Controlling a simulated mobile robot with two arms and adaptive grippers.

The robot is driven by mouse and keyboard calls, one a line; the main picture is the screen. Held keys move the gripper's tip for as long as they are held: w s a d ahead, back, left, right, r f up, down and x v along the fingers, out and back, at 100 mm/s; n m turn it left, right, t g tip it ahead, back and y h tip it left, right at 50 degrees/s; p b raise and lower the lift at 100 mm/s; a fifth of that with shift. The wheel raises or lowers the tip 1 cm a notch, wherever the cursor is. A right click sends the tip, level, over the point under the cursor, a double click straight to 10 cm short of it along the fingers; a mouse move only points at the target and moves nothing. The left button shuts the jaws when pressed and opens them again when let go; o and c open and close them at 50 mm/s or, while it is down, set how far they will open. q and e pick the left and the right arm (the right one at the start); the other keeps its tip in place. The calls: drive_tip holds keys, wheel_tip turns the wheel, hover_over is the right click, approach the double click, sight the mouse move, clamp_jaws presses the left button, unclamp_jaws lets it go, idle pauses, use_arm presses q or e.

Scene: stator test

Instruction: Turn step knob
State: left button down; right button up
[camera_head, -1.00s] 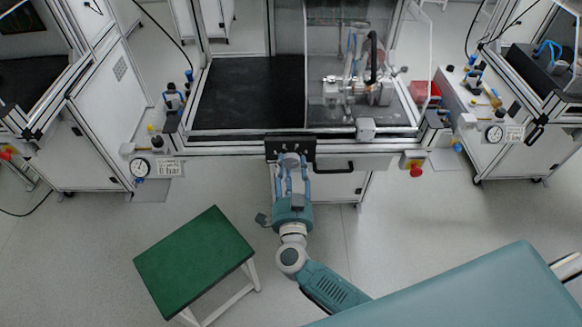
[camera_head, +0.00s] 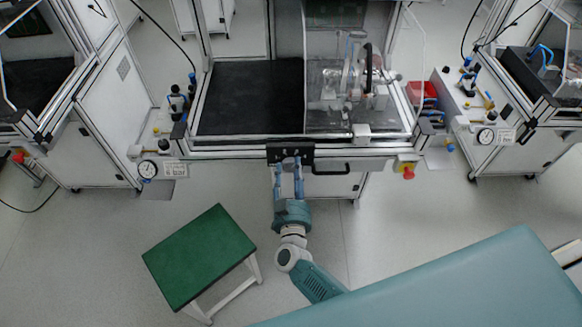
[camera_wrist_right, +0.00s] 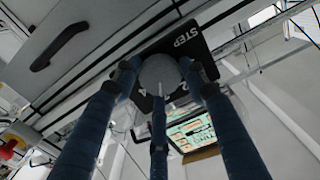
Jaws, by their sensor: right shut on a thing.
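The step knob (camera_wrist_right: 160,73) is a round grey knob with a white pointer line, in the right wrist view. It sits on a black panel (camera_wrist_right: 199,54) that bears the word STEP. In the head view the black panel (camera_head: 272,154) is on the front rail of the middle test cell. My right gripper (camera_head: 288,162) reaches up to this panel. In the wrist view the blue fingers of my right gripper (camera_wrist_right: 160,80) close around the knob from several sides. The fingers hide part of the panel's markings. My left gripper is not in view.
A black handle (camera_head: 331,168) and a red emergency button (camera_head: 408,172) are on the rail to the right. A green-topped stool (camera_head: 200,257) stands on the floor at the lower left. A clear enclosure with machinery (camera_head: 345,85) is behind the rail.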

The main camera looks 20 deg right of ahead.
drive_tip(key=shift+n, duration=0.7)
drive_tip(key=shift+f+p, duration=0.1)
drive_tip(key=shift+p, duration=0.2)
drive_tip(key=o, duration=1.2)
drive_tip(key=v, duration=0.7)
drive_tip(key=shift+s+a, duration=0.15)
drive_tip(key=shift+s, duration=0.1)
